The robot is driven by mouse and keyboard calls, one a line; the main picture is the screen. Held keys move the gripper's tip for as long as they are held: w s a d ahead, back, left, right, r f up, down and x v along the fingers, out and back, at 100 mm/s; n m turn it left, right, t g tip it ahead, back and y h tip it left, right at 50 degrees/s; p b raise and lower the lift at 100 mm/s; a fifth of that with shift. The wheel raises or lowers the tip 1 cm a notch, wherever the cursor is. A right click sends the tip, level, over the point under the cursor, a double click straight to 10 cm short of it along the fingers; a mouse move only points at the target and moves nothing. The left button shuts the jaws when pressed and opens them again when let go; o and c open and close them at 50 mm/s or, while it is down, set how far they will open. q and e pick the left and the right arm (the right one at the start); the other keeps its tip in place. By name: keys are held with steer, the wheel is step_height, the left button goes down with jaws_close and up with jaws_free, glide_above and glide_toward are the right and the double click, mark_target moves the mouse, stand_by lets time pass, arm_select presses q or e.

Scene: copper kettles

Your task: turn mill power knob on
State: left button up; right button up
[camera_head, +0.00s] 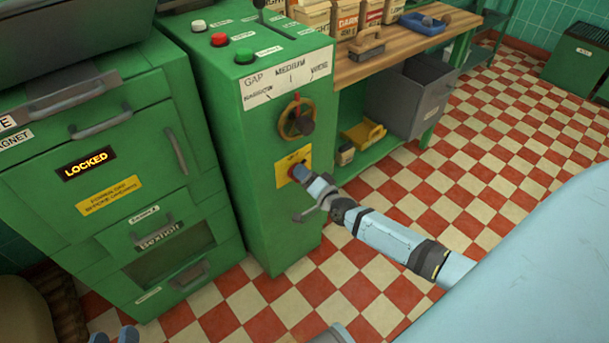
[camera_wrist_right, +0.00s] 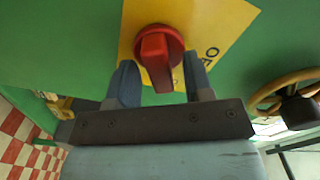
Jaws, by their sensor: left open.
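The red power knob (camera_wrist_right: 155,60) sits on a yellow plate (camera_wrist_right: 200,28) on the green mill cabinet. In the head view the yellow plate (camera_head: 281,176) is low on the cabinet front, and my right gripper partly covers the knob. My right gripper (camera_head: 300,175) is at the knob. In the right wrist view its blue fingers (camera_wrist_right: 163,80) stand apart on either side of the knob's grip, with a visible gap at the right finger. My left gripper (camera_head: 113,336) shows only as blue fingertips, apart, at the bottom left edge.
Above the plate is a gap handwheel (camera_head: 297,119) with a dark handle. White, red and green buttons (camera_head: 219,40) are on the cabinet top. A locked green cabinet (camera_head: 110,150) stands left. Checkered floor is open at right.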

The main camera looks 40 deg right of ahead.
arm_select(q)
step_height(320, 180, down, 5)
steer(key=s+a+g+y+p, duration=0.1)
steer(key=s+a+g+p, duration=0.1)
steer(key=shift+a+g+y+p, duration=0.25)
steer(key=shift+g+y+p, duration=0.05)
steer(key=shift+p, duration=0.1)
arm_select(e)
steer(key=s+d, duration=0.1)
steer(key=s, duration=1.2)
steer(key=shift+s, duration=0.4)
arm_select(q)
steer(key=shift+w+r, duration=0.15)
